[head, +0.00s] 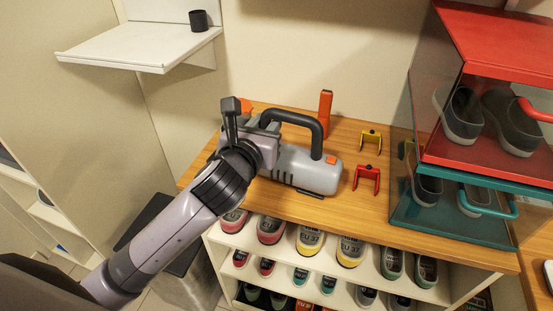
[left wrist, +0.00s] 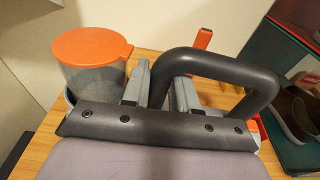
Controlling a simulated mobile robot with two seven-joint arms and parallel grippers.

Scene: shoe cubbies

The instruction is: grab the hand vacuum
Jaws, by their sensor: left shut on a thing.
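The hand vacuum (head: 312,170) is a light grey body with a dark looped handle and an orange button, and it sits on the wooden top of the shoe cabinet. My left gripper (head: 262,128) is shut on the rear part of the handle. In the left wrist view the two fingers (left wrist: 160,90) stand on either side of the dark handle (left wrist: 225,62). The vacuum's clear cup with an orange cap (left wrist: 92,48) shows at left there. My arm hides part of the vacuum in the head view. My right gripper is not in view.
The wooden top (head: 350,212) also holds an orange upright piece (head: 325,108), a yellow bracket (head: 370,139) and a red bracket (head: 367,178). Red and teal shoe boxes (head: 480,165) stand at right. Shoes fill the cubbies below. A white shelf (head: 130,48) with a black cup is upper left.

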